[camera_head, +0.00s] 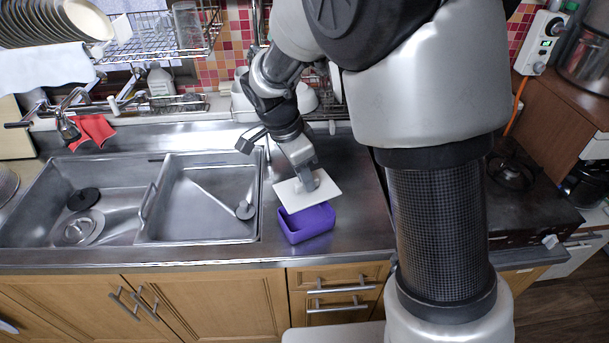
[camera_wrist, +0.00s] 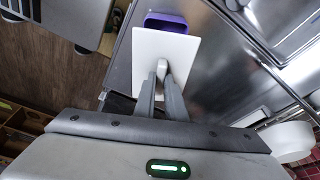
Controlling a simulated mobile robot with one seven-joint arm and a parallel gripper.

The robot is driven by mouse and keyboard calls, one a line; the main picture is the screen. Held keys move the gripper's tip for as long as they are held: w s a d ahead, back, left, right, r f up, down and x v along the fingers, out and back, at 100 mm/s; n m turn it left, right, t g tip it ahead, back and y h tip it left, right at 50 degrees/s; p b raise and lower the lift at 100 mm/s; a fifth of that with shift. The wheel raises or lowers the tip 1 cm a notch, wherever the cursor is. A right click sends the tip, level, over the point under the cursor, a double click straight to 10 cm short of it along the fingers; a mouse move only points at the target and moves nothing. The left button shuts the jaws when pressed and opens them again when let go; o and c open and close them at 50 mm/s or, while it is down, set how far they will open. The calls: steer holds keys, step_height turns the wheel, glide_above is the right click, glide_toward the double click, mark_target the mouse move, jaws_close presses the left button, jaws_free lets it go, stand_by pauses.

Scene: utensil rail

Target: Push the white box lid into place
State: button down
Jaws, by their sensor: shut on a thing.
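The white box lid (camera_head: 318,191) is a flat square plate with a small knob, held tilted above and behind the purple box (camera_head: 306,225). My gripper (camera_head: 311,182) is shut on the knob of the lid. The purple box stands open on the steel counter, right of the sink, and its front wall and part of its inside show below the lid's edge. In the wrist view the lid (camera_wrist: 150,50) lies in front of my gripper's fingers (camera_wrist: 162,72). It hides most of the box there; only a purple strip of the box (camera_wrist: 166,21) shows beyond its far edge.
A double steel sink (camera_head: 140,200) lies left of the box. A dark stove (camera_head: 530,190) is at the right. A dish rack (camera_head: 155,45) with plates and a glass hangs at the upper left. The counter (camera_head: 360,225) right of the box is clear.

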steer(key=shift+f+b, duration=2.6)
steer(key=shift+f, duration=0.3)
steer(key=shift+f+b, duration=0.85)
steer(key=shift+f, duration=0.1)
steer(key=c, duration=1.7)
jaws_free()
steer(key=shift+c, duration=0.2)
steer(key=shift+r, duration=0.15)
